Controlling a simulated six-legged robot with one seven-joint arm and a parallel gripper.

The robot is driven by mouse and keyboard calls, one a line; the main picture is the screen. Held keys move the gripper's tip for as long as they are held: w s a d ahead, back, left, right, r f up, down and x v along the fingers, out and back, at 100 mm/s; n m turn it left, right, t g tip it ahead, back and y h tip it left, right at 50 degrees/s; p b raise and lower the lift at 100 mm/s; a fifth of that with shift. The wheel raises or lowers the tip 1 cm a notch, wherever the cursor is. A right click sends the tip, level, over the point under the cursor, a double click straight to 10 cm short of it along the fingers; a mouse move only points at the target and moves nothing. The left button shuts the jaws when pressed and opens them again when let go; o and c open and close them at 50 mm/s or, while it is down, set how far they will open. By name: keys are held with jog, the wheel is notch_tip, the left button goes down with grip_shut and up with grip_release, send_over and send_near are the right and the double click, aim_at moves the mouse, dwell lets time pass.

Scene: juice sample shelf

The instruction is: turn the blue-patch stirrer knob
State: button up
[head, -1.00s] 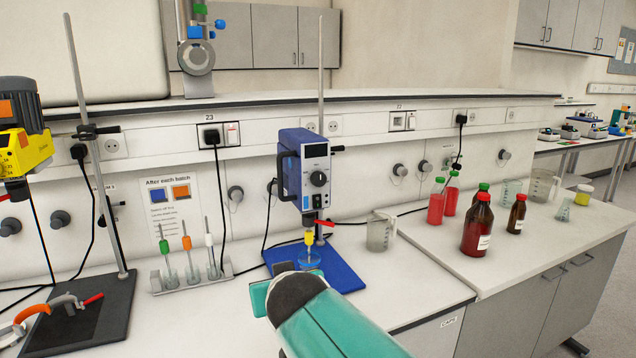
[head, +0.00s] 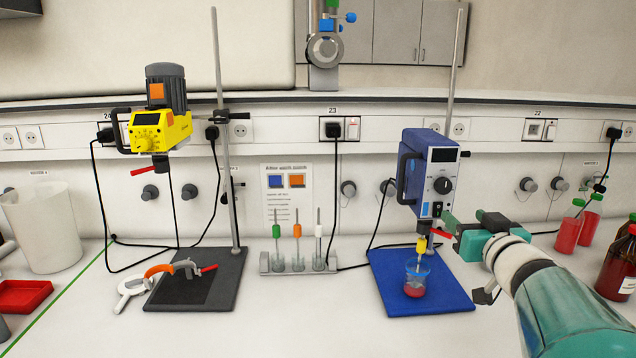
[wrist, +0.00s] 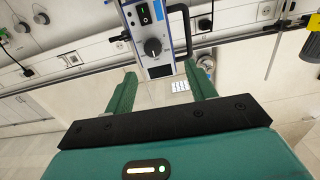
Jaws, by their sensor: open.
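The blue stirrer (head: 423,170) hangs on its rod stand in the right half of the head view. The knob also shows in the wrist view (wrist: 152,47), upper middle. A small blue patch (head: 425,209) shows low on the stirrer. My gripper (head: 456,232) is open and empty, to the right of and below the knob in the head view. In the wrist view, its green fingers (wrist: 160,70) are spread, with the knob beyond their tips, apart from them.
A beaker (head: 416,280) with red liquid stands on the blue base (head: 445,296) under the stirrer. A yellow stirrer (head: 160,130) with an orange patch hangs at left. A rack (head: 292,264) of stirring rods stands between them. Brown bottles (head: 618,265) are at the right edge.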

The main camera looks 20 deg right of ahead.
aim_at(445, 188)
jog(key=x, duration=0.4)
jog(key=d+x, duration=0.1)
jog(key=x, duration=0.8)
jog(key=shift+s+d+r, duration=0.2)
jog(key=shift+d+r, duration=0.15)
jog(key=shift+d, duration=0.05)
jog(key=c, duration=1)
